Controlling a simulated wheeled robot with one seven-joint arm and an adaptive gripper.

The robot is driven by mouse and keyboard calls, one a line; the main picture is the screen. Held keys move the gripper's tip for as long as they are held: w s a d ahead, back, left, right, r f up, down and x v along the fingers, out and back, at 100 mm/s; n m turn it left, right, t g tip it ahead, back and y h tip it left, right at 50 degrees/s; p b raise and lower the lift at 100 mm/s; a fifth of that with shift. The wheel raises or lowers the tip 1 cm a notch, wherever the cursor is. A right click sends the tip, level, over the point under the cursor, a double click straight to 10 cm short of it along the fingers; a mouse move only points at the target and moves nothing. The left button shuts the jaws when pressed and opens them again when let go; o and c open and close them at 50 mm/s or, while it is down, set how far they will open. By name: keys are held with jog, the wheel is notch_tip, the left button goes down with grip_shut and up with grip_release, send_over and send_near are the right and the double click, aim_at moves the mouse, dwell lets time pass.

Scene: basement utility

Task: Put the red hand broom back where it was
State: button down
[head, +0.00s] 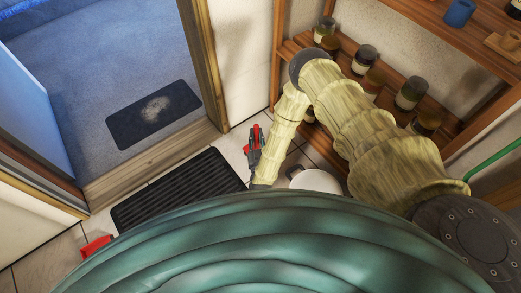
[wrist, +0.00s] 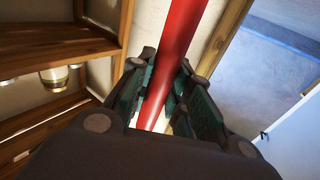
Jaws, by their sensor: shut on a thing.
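The red hand broom (head: 256,133) is in my gripper (head: 254,150), seen in the head view beside the doorway, above the tiled floor. In the wrist view the red handle (wrist: 179,45) runs up between the two fingers of my gripper (wrist: 163,92), which are shut on it. The handle reaches out of the top of that view. The bristles cannot be made out in either view.
A wooden shelf (head: 292,47) with several jars stands at the right. A white pot (head: 315,180) sits below my arm. A black ribbed mat (head: 178,188) lies before the doorway, with a red object (head: 97,246) at its left. A dark mat (head: 153,114) lies on the blue carpet beyond.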

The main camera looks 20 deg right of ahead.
aim_at(258, 144)
jog(key=shift+h, duration=0.3)
jog(key=s+f, duration=0.2)
jog(key=f, duration=0.1)
jog(key=s+f, duration=0.1)
jog(key=shift+f, duration=0.4)
jog(key=w+b, duration=0.1)
jog(key=b, duration=0.1)
jog(key=w+d+f+b, duration=0.1)
jog(key=b, duration=0.2)
jog(key=shift+w+m, duration=0.3)
jog(key=w+b, duration=0.1)
jog(key=b, duration=0.4)
jog(key=shift+w+d+f+b, duration=0.1)
jog(key=shift+w+d+b, duration=0.1)
jog(key=shift+b, duration=0.2)
jog(key=w+b, duration=0.1)
jog(key=b, duration=0.5)
jog(key=shift+d, duration=0.2)
jog(key=w+d+f+b, duration=0.1)
jog(key=w+f+b, duration=0.1)
jog(key=w, duration=0.3)
jog(key=w+d+f+b, duration=0.2)
jog(key=w+b, duration=0.2)
jog(key=w, duration=0.1)
jog(key=shift+d, duration=0.3)
jog(key=shift+f, duration=0.15)
jog(key=c, duration=1.3)
grip_release()
